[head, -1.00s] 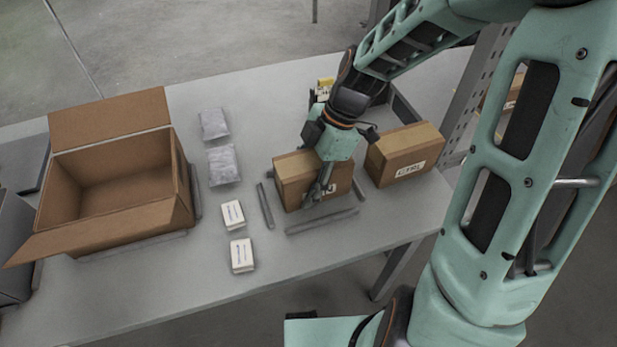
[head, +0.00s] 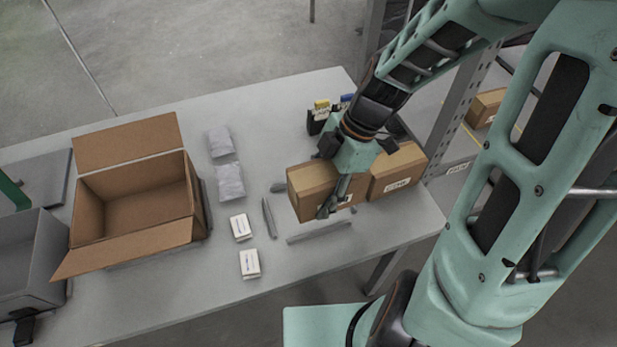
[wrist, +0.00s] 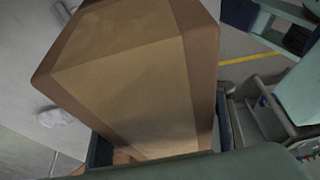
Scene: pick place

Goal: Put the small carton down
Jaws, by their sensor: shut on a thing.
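The small brown carton (head: 308,182) is in my gripper (head: 335,195), above the low grey strips on the table in the head view. The gripper reaches down over it, with a finger against its near side. The carton looks raised a little and slightly tilted. In the wrist view the carton (wrist: 135,75) fills the middle, between the dark finger edges. The underside of the carton and the far finger are hidden.
Low grey strips (head: 318,232) lie on the table (head: 200,290). A second labelled carton (head: 398,172) stands close on the right. An open large box (head: 130,205), two grey bags (head: 229,182) and two white packs (head: 249,264) are to the left. Small bottles (head: 318,118) stand behind.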

